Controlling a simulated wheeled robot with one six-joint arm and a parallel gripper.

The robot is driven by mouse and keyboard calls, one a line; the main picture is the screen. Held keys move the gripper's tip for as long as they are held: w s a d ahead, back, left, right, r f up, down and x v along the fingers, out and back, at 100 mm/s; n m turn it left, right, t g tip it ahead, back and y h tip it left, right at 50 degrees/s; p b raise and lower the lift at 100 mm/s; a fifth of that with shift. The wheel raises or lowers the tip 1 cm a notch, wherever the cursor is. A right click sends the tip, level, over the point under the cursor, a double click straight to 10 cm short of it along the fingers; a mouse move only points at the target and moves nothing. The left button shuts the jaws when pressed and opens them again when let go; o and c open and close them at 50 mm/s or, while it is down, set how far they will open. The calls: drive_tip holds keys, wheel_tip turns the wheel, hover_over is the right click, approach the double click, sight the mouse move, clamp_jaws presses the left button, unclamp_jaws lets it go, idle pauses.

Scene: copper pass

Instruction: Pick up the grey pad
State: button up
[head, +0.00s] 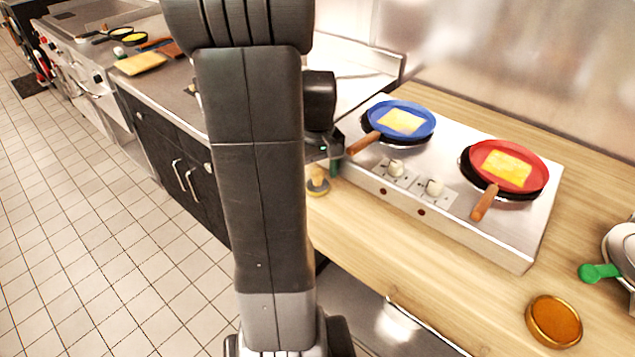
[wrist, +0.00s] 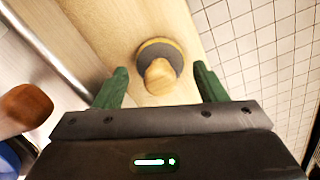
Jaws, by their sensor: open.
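The grey pad (wrist: 149,49) is a round grey disc with a yellow edge and a wooden knob on top. It lies on the wooden counter, near its edge. In the head view the pad (head: 318,190) is small, just left of the stove's front corner. My gripper (wrist: 160,69) is open, with its green fingers apart on either side of the knob in the wrist view. The gripper is empty and appears above the pad; the exact height is hard to tell. In the head view my gripper (head: 335,160) is partly hidden by my arm.
A steel stove (head: 395,202) stands close by, with a blue pan (head: 424,113) and a red pan (head: 535,178), each holding a yellow slice. The blue pan's wooden handle (wrist: 22,108) shows beside my gripper. An amber round dish (head: 553,321) lies at the right.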

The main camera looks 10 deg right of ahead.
sight(318, 172)
drive_tip(key=shift+f, duration=0.9)
drive_tip(key=shift+c, duration=0.5)
drive_tip(key=c, duration=0.7)
drive_tip(key=shift+c, duration=0.2)
drive_tip(key=shift+r, duration=0.1)
wheel_tip(318, 172, up, 10)
drive_tip(key=shift+f, duration=0.1)
